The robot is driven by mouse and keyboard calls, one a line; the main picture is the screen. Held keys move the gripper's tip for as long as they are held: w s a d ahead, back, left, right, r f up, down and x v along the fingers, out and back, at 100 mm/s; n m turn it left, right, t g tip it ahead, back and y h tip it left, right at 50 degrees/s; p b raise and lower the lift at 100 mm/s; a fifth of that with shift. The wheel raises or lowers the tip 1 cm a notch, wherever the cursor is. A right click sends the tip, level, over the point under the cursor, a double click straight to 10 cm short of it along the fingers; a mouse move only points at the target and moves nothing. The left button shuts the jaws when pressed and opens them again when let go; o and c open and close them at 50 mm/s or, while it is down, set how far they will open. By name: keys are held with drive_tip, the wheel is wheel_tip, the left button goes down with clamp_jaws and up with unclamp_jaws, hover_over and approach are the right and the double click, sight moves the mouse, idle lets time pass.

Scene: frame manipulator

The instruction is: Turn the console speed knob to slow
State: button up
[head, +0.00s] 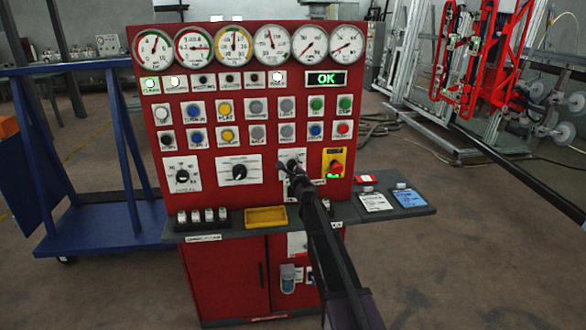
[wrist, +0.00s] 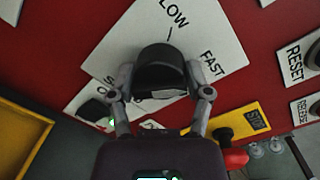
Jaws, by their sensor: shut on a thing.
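The red console (head: 255,200) stands in the middle of the head view. The white speed plate (head: 292,155) is on its front, right of two other dials and mostly behind my gripper (head: 293,170). In the wrist view the black speed knob (wrist: 158,56) sits between the fingers of my gripper (wrist: 160,76), which is shut on it. On the plate (wrist: 120,42), "LOW" shows at the top with a tick mark below it, and "FAST" is to the right. The knob's pointer cannot be made out.
A red emergency stop (head: 335,167) on a yellow plate is close to the right of my gripper. A shelf (head: 415,211) with a yellow tray (head: 266,217) juts out below. A blue cart (head: 100,225) stands to the left.

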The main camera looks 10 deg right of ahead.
drive_tip(key=n, duration=0.6)
drive_tip(key=shift+w+h+p, duration=0.15)
drive_tip(key=shift+h+p, duration=0.15)
drive_tip(key=n, duration=0.6)
drive_tip(key=shift+g, duration=0.3)
drive_tip(key=shift+n, duration=0.3)
drive_tip(key=o, duration=1.1)
drive_tip(key=shift+o, duration=0.2)
drive_tip(key=shift+m, duration=0.6)
